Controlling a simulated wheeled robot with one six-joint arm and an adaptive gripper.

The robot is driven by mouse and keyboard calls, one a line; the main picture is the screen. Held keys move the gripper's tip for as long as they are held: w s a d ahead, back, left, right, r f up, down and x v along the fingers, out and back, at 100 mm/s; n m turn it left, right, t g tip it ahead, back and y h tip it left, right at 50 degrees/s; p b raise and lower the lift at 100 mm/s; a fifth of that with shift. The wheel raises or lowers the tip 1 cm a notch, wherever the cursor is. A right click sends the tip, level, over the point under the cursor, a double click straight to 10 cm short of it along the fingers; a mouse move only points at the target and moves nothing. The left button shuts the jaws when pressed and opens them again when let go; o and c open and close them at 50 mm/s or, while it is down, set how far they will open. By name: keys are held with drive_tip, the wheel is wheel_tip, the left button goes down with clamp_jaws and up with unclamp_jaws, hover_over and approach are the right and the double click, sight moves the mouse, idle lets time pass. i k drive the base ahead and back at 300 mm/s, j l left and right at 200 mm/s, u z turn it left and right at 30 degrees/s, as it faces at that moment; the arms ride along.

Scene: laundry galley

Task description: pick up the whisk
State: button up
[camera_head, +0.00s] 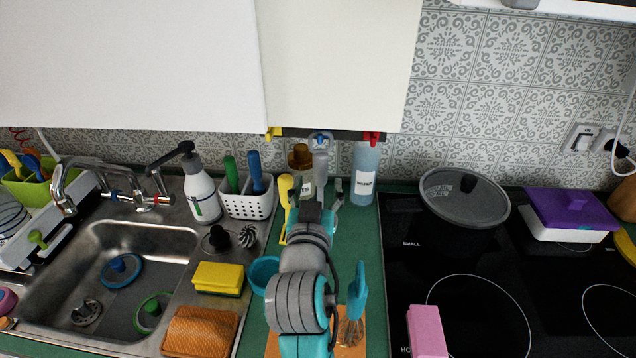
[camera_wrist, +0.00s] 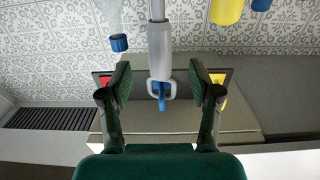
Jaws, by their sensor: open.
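A grey-handled utensil (camera_head: 320,164) hangs by its looped end from a blue hook on the rail under the cabinet. Its lower end is hidden, so I cannot tell whether it is the whisk. In the wrist view its handle (camera_wrist: 158,48) and loop lie between and beyond my fingers, apparently untouched. A turquoise-handled tool (camera_head: 357,289), with what looks like a wire end, is at the right of my arm over an orange board; it too could be the whisk. My gripper (camera_wrist: 159,88) is open and empty, facing the back wall; it also shows in the head view (camera_head: 317,192).
A clear bottle (camera_head: 364,175) stands right of the hanging utensil and a yellow item (camera_head: 284,205) left. The cabinet (camera_head: 340,65) overhangs the rail. A lidded pot (camera_head: 462,215) and pink block (camera_head: 427,330) are on the hob; the sink (camera_head: 120,270) is left.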

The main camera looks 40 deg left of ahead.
sight(356, 292)
drive_tip(key=k, duration=1)
